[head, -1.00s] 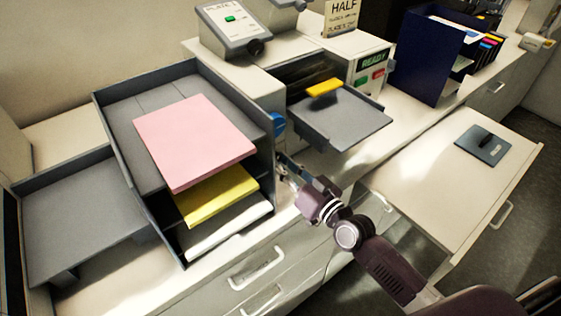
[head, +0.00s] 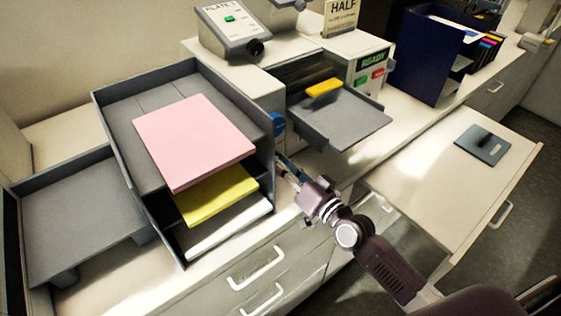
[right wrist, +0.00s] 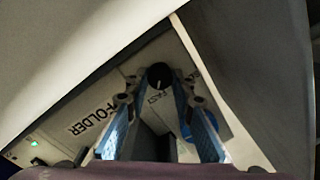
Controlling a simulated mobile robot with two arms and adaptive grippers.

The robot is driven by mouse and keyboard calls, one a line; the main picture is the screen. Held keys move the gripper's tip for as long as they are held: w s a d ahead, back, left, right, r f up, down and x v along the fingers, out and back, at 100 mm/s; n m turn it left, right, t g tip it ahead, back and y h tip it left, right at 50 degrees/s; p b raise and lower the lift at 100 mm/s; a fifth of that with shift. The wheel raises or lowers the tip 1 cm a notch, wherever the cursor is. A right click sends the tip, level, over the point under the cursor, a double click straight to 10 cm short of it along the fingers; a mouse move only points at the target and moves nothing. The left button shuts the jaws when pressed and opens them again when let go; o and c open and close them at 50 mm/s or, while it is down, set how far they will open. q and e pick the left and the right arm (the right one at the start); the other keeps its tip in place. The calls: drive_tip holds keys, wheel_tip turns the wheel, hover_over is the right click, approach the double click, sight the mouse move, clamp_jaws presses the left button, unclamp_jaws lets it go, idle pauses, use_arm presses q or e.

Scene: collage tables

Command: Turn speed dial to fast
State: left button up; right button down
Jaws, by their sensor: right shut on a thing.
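The speed dial (right wrist: 160,74) is a small round black knob with a white mark, on a pale panel in the right wrist view. The mark appears to point down the picture, toward the word FAST. Part of another label shows right of the dial. My right gripper (right wrist: 158,84) has its fingertips on either side of the dial and is shut on it. In the head view my right gripper (head: 284,168) reaches into the gap between the paper trays and the machine (head: 318,128), where the dial is hidden. My left gripper is not in view.
Stacked grey trays (head: 108,108) with pink paper (head: 194,142) and yellow paper (head: 215,194) stand close left of my right gripper. The machine's grey output tray (head: 343,118) projects to its right. An open drawer or pull-out surface (head: 425,165) extends further right.

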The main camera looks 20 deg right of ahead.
drive_tip(key=c, duration=1.7)
unclamp_jaws()
drive_tip(key=shift+o, duration=0.2)
drive_tip(key=shift+s, duration=0.1)
drive_tip(key=v, duration=1.2)
